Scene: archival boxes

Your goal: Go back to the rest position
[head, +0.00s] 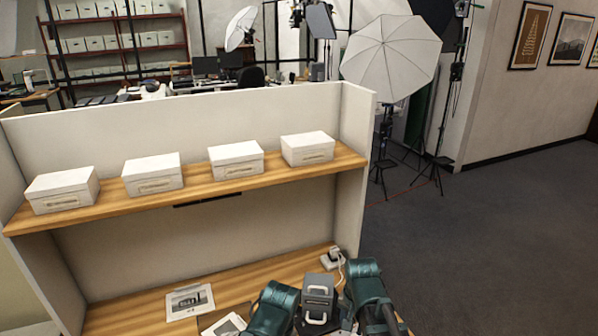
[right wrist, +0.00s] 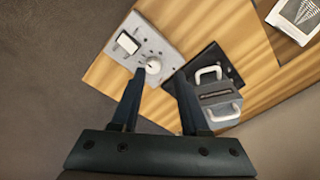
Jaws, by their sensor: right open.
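My right gripper (right wrist: 159,78) is open and empty in the right wrist view. Its two dark fingers stand apart above the desk, with a grey panel (right wrist: 165,35) with a white switch and knob beyond one fingertip. A grey block (right wrist: 218,105) with white handles lies on a black plate beside the other finger; whether they touch cannot be told. The block also shows in the head view (head: 318,292) between teal arm parts of mine at the bottom edge. My right fingertips cannot be made out there, and no left gripper jaws show.
Several white lidded boxes (head: 236,160) stand in a row on the upper wooden shelf (head: 120,214). A printed card (head: 190,301) lies on the lower wooden desk (head: 240,282). White walls enclose the unit. Open carpet (head: 490,230) lies to the right, with an umbrella light (head: 392,55) behind.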

